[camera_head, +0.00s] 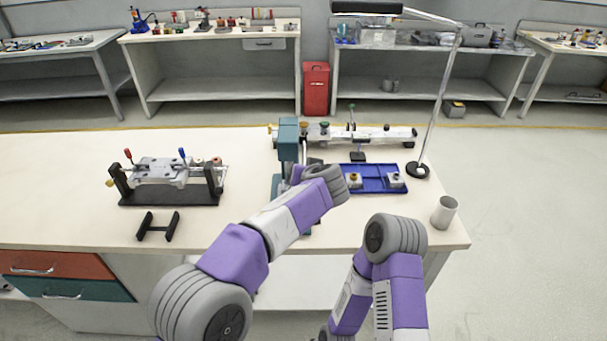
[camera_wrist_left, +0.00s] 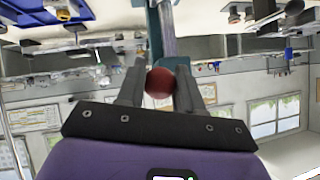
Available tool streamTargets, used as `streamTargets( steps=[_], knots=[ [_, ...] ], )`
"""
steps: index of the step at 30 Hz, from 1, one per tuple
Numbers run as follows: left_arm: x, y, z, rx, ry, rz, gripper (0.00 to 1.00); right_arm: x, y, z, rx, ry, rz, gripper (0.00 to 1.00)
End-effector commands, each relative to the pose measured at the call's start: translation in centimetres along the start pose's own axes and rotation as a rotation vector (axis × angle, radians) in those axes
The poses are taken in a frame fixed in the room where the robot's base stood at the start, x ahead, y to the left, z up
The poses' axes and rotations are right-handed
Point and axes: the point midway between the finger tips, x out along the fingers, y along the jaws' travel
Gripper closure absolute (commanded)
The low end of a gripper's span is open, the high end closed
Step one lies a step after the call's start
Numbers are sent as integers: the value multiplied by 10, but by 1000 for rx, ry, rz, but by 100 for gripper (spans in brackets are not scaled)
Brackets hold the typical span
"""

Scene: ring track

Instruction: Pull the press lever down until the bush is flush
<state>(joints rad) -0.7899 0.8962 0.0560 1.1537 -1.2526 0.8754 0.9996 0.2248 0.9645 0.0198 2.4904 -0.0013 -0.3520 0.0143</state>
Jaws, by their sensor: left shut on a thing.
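The teal press (camera_head: 288,140) stands on the workbench in the head view, partly hidden by my left arm. Its column also shows at the top of the wrist view. In the left wrist view my left gripper (camera_wrist_left: 160,88) is shut on the red ball knob (camera_wrist_left: 159,83) of the press lever, with one finger on each side. In the head view my left wrist covers the gripper and the knob. I cannot make out the bush or how far in it sits. My right arm is folded low at the bottom right, and its gripper is out of the picture.
A blue tray (camera_head: 375,187) with small parts lies right of the press, near a lamp base (camera_head: 417,170) and a grey cup (camera_head: 444,211). A rail fixture (camera_head: 360,134) stands behind. A black-framed fixture (camera_head: 168,198) and a black stand (camera_head: 157,227) are at left.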

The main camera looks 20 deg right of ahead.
Motion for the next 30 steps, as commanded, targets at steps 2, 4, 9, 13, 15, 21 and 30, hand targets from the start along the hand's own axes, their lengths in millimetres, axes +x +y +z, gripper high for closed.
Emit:
streamTargets(
  steps=[2,4,9,13,15,21,30],
  knots=[
    [2,2,6,2,-12,2,60,0,0,0,0,0,0,20],
    [2,2,5,2,-11,2,49,0,0,0,0,0,0,20],
    [1,1,2,0,-6,2,40,0,0,0,0,0,0,20],
    [1,1,1,0,-3,1,40,0,0,0,0,0,0,20],
    [-2,1,1,0,-2,2,40,0,0,0,0,0,0,20],
    [-30,0,0,0,-1,2,40,-1,0,0,0,0,0,20],
    [-71,1,1,0,-3,2,40,-4,-2,0,0,0,0,20]
  ],
)
